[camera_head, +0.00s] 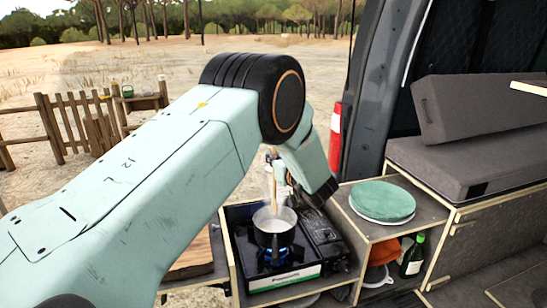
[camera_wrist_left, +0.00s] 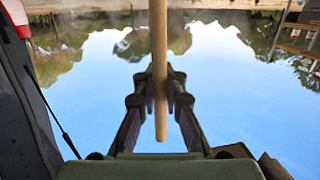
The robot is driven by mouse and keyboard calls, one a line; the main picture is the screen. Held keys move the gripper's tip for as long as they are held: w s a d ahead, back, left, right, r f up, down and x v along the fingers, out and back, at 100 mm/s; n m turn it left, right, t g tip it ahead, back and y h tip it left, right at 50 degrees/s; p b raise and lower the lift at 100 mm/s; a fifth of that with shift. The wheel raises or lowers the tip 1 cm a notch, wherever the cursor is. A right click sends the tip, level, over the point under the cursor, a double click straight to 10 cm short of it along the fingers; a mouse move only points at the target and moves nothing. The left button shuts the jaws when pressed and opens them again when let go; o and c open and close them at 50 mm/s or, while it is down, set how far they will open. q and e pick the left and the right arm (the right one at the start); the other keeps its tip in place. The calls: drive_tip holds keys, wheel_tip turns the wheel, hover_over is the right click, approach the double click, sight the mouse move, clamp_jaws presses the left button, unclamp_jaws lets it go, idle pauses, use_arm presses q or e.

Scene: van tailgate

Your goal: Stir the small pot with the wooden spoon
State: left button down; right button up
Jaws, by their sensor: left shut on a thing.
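My left gripper (camera_head: 277,165) is above the pot, partly hidden by my own arm. In the left wrist view the spoon handle (camera_wrist_left: 159,50) lies between the two fingers of my left gripper (camera_wrist_left: 161,88), which is shut on it. My right gripper is not in view.
The black stove (camera_head: 244,241) stands in a wooden tailgate unit. A round green-topped item (camera_head: 382,201) lies on the counter to its right, with a dark green bottle (camera_head: 412,256) and an orange item (camera_head: 383,251) below. Grey cushions (camera_head: 475,150) are farther right.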

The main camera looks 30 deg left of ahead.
use_arm(q)
drive_tip(key=shift+s+r, duration=0.1)
drive_tip(key=shift+s, duration=0.05)
drive_tip(key=shift+r, duration=0.1)
wheel_tip(320, 180, up, 5)
drive_tip(key=p, duration=0.3)
idle(0.4)
idle(0.9)
